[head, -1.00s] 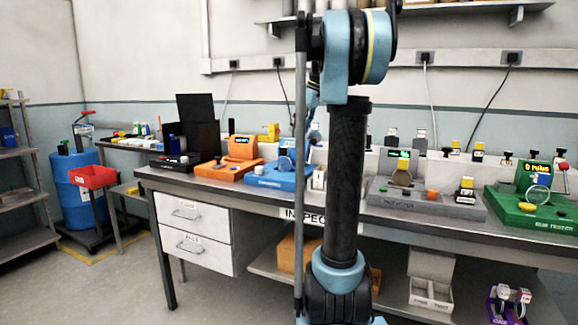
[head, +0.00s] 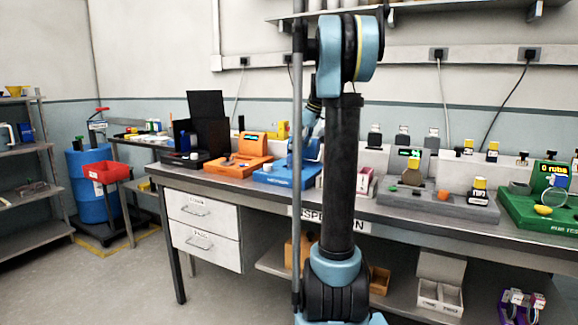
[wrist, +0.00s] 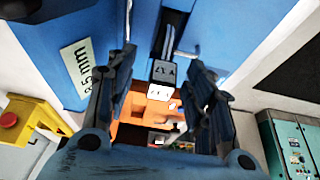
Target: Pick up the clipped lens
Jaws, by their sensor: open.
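I cannot make out the clipped lens for certain. A clear round disc (head: 554,194) stands on the green rub tester (head: 535,214) at the far right of the head view. In the wrist view, my gripper (wrist: 160,65) has its two dark fingers spread apart. A small dark block with pale markings (wrist: 163,72) shows between them, and I see nothing gripped. A blue body with a 35 mm label (wrist: 77,66) fills the upper left. In the head view my arm reaches over the blue module (head: 285,176), and the gripper is mostly hidden there.
An orange module (head: 238,165) and a dark open box (head: 205,125) stand left on the bench. A grey tester (head: 435,203) stands right of my arm. A bench drawer unit (head: 203,222) is below. The floor at front left is clear.

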